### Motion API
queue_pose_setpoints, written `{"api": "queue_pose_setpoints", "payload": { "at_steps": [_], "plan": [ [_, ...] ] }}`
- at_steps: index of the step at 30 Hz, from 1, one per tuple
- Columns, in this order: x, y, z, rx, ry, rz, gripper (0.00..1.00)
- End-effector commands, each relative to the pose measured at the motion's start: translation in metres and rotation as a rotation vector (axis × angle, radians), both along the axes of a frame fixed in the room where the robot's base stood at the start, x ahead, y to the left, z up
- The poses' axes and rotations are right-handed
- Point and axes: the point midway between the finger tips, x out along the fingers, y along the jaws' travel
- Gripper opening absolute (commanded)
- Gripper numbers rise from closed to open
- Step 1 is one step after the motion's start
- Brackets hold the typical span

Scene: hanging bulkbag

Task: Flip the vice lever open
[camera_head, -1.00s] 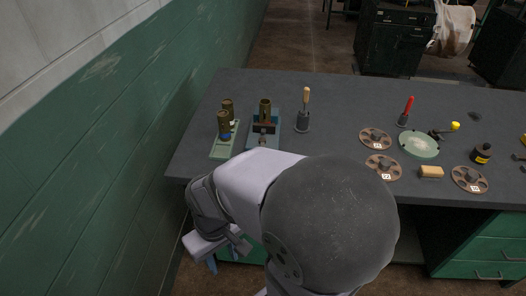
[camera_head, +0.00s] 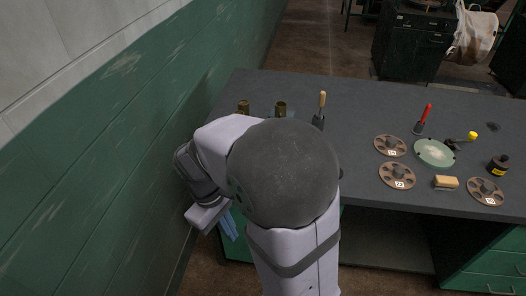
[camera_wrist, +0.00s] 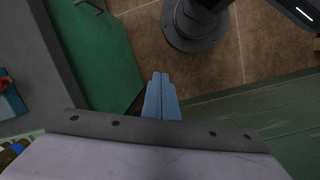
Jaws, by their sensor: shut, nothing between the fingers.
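A green wall (camera_head: 120,130) stands close at left.

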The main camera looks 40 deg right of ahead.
Motion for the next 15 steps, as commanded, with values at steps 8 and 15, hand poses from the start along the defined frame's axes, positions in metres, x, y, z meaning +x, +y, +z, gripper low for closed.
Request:
{"api": "queue_pose_setpoints", "payload": {
  "at_steps": [8, 15],
  "plan": [
    [0.065, -0.033, 0.025, -0.165, 0.18, 0.326, 0.0],
    [0.119, -0.059, 0.047, -0.318, 0.356, 0.546, 0.0]
  ]
}}
